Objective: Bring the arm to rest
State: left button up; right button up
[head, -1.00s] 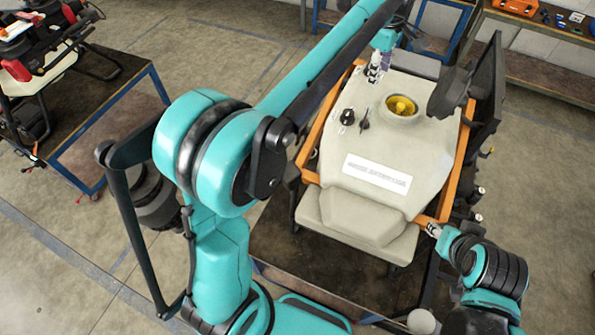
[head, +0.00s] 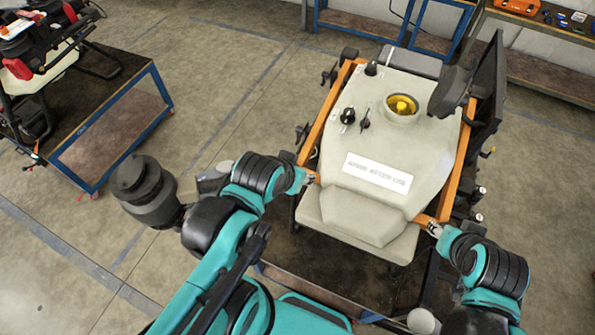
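My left arm is bent, and its gripper (head: 308,179) is at the left orange rail of the spray drone's frame, beside the beige tank (head: 355,215). My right gripper (head: 434,229) is at the lower right corner of the orange frame (head: 452,190). Both gripper tips are small here. I cannot tell whether either touches or grips the rail. The tank carries a white label, a yellow filler opening (head: 402,107) without a visible lid over it, and dark knobs (head: 347,115) on its upper left.
The drone stands on a dark table (head: 315,275). A second table (head: 110,130) with red and black equipment is at the upper left. Blue-framed benches (head: 365,25) line the back. Open concrete floor lies between the tables.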

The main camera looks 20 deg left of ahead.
jog(key=shift+w, duration=0.1)
notch_tip(320, 180, down, 42)
jog(key=b, duration=4.1)
jog(key=shift+r+b, duration=0.15)
jog(key=shift+b, duration=0.15)
